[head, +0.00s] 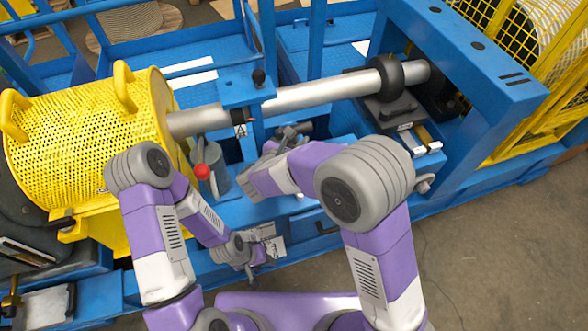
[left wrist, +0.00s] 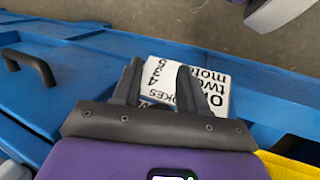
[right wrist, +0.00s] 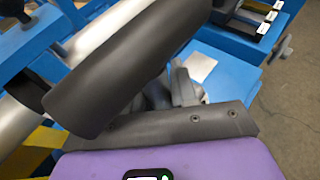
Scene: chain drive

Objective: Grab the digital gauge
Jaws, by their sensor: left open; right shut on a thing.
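No digital gauge with a readable display can be made out in any view. My right gripper (head: 284,136) is below the silver shaft in the head view. It is shut on a dark grey cylindrical thing (right wrist: 130,70), which fills much of the right wrist view and hides most of the fingers. I cannot tell whether this thing is the gauge. My left gripper (head: 252,270) is at the blue frame's front edge. In the left wrist view (left wrist: 157,75) its fingers are apart and empty, over a white card with black print (left wrist: 215,88).
A silver shaft (head: 310,94) runs from the yellow perforated guard (head: 75,130) to a black bearing (head: 388,75). A red knob (head: 201,172) stands between my arms. Blue beams (head: 465,55) and yellow mesh (head: 560,100) stand right. Floor (head: 500,240) is clear at lower right.

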